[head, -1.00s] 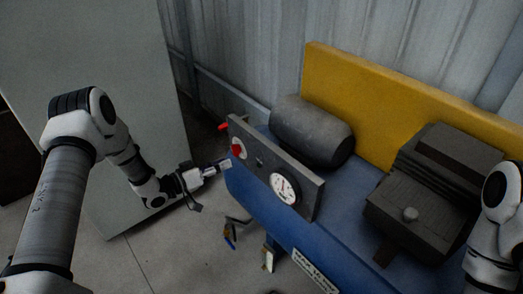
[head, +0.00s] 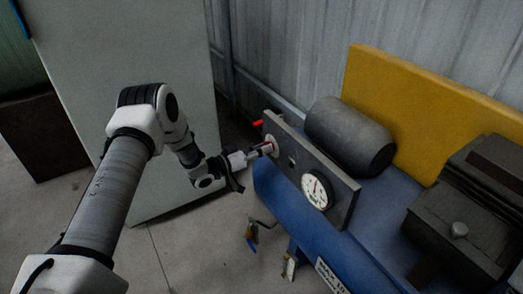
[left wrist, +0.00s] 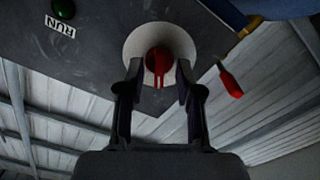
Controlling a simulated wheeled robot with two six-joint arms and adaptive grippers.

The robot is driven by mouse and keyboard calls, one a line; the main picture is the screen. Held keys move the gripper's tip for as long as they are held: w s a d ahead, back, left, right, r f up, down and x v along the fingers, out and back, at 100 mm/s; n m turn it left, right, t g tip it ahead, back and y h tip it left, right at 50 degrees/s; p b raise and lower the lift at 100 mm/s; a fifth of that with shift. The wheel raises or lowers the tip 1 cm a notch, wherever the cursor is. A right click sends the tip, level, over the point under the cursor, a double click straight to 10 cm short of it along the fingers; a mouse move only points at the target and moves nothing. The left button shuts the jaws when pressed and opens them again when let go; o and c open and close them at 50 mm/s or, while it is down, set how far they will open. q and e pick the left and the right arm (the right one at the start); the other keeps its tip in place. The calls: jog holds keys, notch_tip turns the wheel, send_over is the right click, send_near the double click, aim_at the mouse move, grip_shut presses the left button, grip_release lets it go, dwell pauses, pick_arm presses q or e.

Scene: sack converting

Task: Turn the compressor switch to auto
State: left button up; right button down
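The compressor's grey control panel (head: 305,172) stands upright at the front of the blue tank. Its switch is a red knob (left wrist: 158,62) on a white round plate (left wrist: 180,40); a white mark on the knob points down in the left wrist view. My left gripper (left wrist: 159,78) is open, with one finger on each side of the knob and a small gap showing beside it. In the head view my left gripper (head: 268,149) is at the panel's left end and hides most of the knob. My right gripper is not in view.
A red lever (left wrist: 230,82) sticks out near the knob. A green button (left wrist: 63,9) with a RUN label (left wrist: 60,26) is also on the panel. A white-faced gauge (head: 317,190) is further right. A pale cabinet (head: 130,60) stands behind my left arm.

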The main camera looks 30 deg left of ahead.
pick_arm(q)
grip_shut()
jog(key=shift+r+m, duration=0.1)
jog(key=shift+m, duration=0.2)
jog(key=m+p, duration=0.1)
jog(key=m, duration=1)
jog(key=shift+s+d, duration=0.1)
jog(key=shift+m, duration=0.3)
dwell(0.3)
grip_release()
